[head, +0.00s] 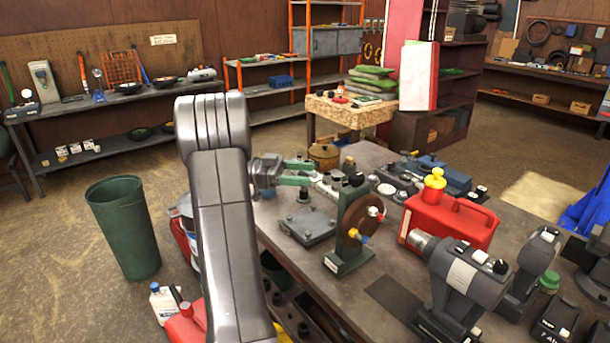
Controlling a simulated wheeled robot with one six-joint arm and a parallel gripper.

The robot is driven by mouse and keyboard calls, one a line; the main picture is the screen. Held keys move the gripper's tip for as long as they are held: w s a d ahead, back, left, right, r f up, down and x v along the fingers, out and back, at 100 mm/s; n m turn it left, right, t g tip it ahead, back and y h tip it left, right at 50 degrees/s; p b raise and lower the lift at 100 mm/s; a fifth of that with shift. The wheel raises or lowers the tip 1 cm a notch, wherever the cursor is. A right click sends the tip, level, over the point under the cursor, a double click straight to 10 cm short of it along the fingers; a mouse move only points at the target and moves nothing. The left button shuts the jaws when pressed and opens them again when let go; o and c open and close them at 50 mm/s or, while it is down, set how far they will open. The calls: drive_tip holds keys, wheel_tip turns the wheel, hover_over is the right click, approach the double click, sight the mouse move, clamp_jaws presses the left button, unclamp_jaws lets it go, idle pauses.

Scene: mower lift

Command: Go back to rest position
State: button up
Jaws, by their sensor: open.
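My arm rises in the front left of the head view, and my gripper (311,173) points right from behind it. Its two green fingers are apart, with nothing seen between them. The gripper appears over the back left part of the workbench (385,292), behind a flat grey metal plate (307,226) and a green stand with a brown wheel (359,222). My arm hides the bench's left edge and part of the gripper's base. The height of the fingers above the bench is hard to tell.
A red fuel can (450,222) with a yellow cap and dark power tools (465,285) crowd the bench's right side. Small parts lie beyond the gripper. A green bin (124,228) stands on the floor at left. Open floor (60,270) lies around the bin.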

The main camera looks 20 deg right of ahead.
sight(356, 175)
drive_tip(key=p+x, duration=0.4)
drive_tip(key=x, duration=1)
drive_tip(key=shift+a, duration=0.1)
